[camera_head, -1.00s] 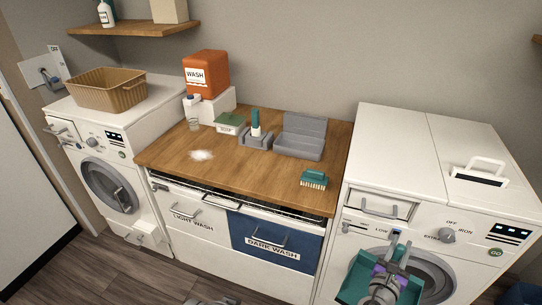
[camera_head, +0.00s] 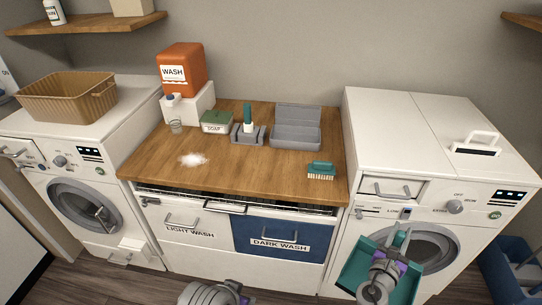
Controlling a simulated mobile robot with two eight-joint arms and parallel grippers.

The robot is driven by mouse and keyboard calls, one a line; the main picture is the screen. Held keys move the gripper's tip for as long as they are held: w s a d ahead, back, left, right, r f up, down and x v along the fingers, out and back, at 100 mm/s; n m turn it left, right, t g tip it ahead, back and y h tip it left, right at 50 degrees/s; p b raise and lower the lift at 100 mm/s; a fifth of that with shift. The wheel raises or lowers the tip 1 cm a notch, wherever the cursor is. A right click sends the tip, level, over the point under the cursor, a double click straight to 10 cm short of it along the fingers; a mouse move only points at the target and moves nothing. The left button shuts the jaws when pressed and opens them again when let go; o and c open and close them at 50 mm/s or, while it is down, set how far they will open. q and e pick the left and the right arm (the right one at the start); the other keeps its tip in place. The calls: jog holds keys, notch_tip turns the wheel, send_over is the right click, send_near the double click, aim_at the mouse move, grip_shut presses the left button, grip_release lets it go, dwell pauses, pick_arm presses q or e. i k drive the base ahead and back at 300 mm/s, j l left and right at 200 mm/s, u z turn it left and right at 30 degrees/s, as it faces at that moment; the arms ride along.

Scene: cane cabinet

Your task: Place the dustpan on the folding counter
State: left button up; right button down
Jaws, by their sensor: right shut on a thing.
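My right gripper (camera_head: 388,270) is shut on the teal dustpan (camera_head: 354,272), holding it in front of the right-hand washing machine, below the counter's height. Purple parts show by the gripper's fingers. The wooden folding counter (camera_head: 220,174) lies to the left and farther back, between the two machines. White powder (camera_head: 193,160) lies on its left front part. A teal brush (camera_head: 321,171) with pale bristles sits near its right front edge. At the bottom middle, part of my left arm shows; its fingertips cannot be made out.
On the counter's back half stand an orange WASH dispenser (camera_head: 182,70), a glass (camera_head: 176,127), a soap box (camera_head: 216,122), a grey holder (camera_head: 248,132) and a grey open box (camera_head: 296,135). The counter's front middle is clear. A white-handled item (camera_head: 477,143) sits on the right machine (camera_head: 400,120).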

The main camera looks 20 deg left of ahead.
aim_at(237, 164)
jog(key=j+z, duration=0.1)
jog(key=j, duration=0.35)
jog(key=k+j+z, duration=0.1)
jog(key=j, duration=0.35)
jog(key=k+j, duration=0.1)
jog(key=j, duration=0.4)
jog(key=k+j+z, duration=0.15)
jog(key=j, duration=0.3)
jog(key=k+j, duration=0.1)
jog(key=j, duration=0.8)
jog(key=k+j, duration=0.15)
jog(key=j, duration=0.3)
jog(key=k+j, duration=0.1)
jog(key=j, duration=0.35)
